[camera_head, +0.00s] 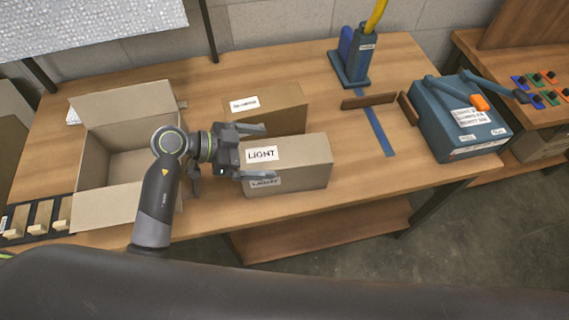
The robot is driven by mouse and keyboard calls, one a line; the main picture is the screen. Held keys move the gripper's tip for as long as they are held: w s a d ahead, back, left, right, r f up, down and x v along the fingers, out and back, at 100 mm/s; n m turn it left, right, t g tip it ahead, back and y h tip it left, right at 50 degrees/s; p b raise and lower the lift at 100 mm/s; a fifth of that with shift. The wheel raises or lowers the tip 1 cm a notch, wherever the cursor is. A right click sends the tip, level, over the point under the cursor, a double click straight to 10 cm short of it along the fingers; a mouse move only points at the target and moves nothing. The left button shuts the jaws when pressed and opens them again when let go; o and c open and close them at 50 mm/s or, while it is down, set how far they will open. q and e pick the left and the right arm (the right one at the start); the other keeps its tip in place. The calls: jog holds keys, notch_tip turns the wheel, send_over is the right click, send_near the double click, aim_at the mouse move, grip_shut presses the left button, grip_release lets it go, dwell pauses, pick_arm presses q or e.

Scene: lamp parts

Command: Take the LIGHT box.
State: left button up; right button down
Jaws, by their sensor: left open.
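The LIGHT box (305,165) is a closed brown carton on the table near its front edge, with white LIGHT labels on its top and front. My left gripper (256,152) is open at the left end of the LIGHT box. One finger is above the box's top left edge and the other is lower, by its front left side. I cannot tell whether the fingers touch it. My right gripper is not in view.
Another labelled brown carton (283,106) stands just behind the LIGHT box. A large open carton (128,118) is at the left. A blue stand (350,66) and a blue machine (458,128) are to the right. Bare table (350,140) lies right of the LIGHT box.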

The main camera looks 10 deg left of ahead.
aim_at(280, 152)
pick_arm(q)
jog(key=shift+p+x, duration=0.75)
jog(key=shift+x, duration=1.95)
jog(key=shift+w+a+f, duration=0.1)
jog(key=shift+w+a, duration=0.05)
jog(key=c, duration=1.8)
